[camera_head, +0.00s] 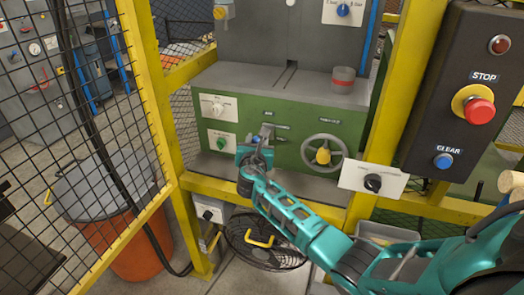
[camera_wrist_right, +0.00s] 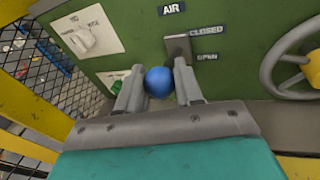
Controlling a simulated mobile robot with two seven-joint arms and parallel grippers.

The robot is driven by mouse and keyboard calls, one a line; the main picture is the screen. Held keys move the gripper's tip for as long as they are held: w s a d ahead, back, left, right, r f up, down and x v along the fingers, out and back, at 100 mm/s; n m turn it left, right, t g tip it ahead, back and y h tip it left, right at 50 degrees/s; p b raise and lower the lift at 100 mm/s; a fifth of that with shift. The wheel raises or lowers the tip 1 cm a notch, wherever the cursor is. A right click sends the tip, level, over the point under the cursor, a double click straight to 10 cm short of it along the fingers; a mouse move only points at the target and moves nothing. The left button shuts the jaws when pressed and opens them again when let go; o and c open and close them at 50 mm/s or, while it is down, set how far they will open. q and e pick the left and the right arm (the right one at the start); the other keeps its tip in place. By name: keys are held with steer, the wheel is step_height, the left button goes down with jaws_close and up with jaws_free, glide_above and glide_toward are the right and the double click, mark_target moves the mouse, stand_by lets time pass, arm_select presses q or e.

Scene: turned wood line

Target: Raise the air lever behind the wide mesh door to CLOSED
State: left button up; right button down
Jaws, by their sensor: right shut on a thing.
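The air lever's blue ball knob (camera_wrist_right: 158,82) sits between the fingers of my right gripper (camera_wrist_right: 157,88) in the right wrist view. The lever's grey plate (camera_wrist_right: 178,50) is on a green panel, beside the labels AIR, CLOSED and OPEN. The knob is below the plate, lower than the OPEN label. In the head view my right gripper (camera_head: 256,150) reaches through the yellow frame to the lever (camera_head: 266,131) and partly hides it. The wide mesh door (camera_head: 120,238) stands swung open at the left. My left gripper is out of view.
A handwheel (camera_head: 323,152) with a yellow hub is right of the lever. White switch plates (camera_head: 218,107) are on its left. Yellow posts (camera_head: 400,90) border the opening. A control box (camera_head: 460,95) with a red stop button is at the right; an orange bin (camera_head: 130,250) is at lower left.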

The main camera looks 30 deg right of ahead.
steer(key=shift+w+d+r+p, duration=0.15)
steer(key=shift+r+p, duration=0.1)
steer(key=shift+r, duration=0.35)
steer(key=shift+w+d+r+p, duration=0.15)
steer(key=shift+r+p, duration=0.05)
steer(key=shift+r, duration=0.4)
steer(key=shift+w+d+r+g+y+p, duration=0.2)
steer(key=shift+r+g+y+p, duration=0.2)
steer(key=shift+r+g+p, duration=0.15)
steer(key=c, duration=1.1)
jaws_free()
steer(key=shift+f, duration=0.1)
steer(key=o, duration=0.3)
steer(key=shift+f, duration=0.15)
steer(key=shift+o, duration=0.2)
steer(key=shift+s+f, duration=0.1)
